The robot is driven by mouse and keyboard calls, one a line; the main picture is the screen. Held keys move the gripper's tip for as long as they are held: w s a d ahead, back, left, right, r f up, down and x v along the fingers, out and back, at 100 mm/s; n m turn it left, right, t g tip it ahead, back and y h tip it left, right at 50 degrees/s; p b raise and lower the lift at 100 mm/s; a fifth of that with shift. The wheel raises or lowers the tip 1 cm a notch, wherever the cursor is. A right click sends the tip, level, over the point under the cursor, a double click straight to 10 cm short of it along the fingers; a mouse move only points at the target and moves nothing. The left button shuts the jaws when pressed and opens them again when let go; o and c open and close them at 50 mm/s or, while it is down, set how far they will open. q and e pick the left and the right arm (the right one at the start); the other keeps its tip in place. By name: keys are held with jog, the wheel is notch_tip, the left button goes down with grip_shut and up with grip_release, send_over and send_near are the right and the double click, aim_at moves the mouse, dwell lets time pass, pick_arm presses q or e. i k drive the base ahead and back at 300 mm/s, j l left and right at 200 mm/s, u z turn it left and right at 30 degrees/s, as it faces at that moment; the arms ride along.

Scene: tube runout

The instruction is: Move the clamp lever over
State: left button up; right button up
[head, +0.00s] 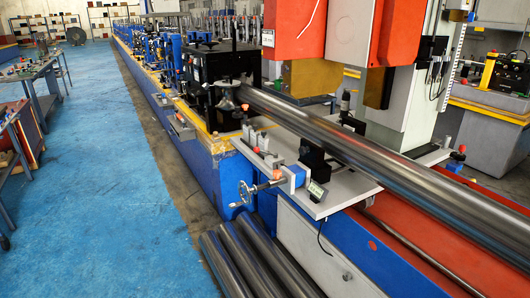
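Several small levers with red-orange knobs show on the tube machine, and I cannot tell which one is the clamp lever. One red knob (277,174) is by the blue block near the handwheel (246,193). Another red knob (245,107) is beside the roller stand where the tube comes out. A third red knob (461,149) is at the right, behind the tube. A long shiny steel tube (380,160) runs from the roller stand down to the right edge, over the grey plate (345,190). Neither of my grippers is in view.
Loose steel tubes (250,262) lie on the floor along the machine's near side. A red housing (295,30) hangs over the line. A workbench (35,75) stands at the left. The blue floor (110,180) between is clear.

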aim_at(256, 150)
jog(key=i+j+z, duration=0.1)
jog(key=z, duration=0.75)
jog(key=i+j+z, duration=0.15)
jog(key=j+z, duration=0.15)
jog(key=i+j+z, duration=0.1)
jog(key=j+z, duration=0.45)
jog(key=j, duration=0.2)
jog(key=i+j, duration=0.1)
jog(key=j, duration=0.4)
jog(key=j+z, duration=0.1)
jog(key=j, duration=0.35)
jog(key=i+j, duration=0.15)
jog(key=j, duration=0.35)
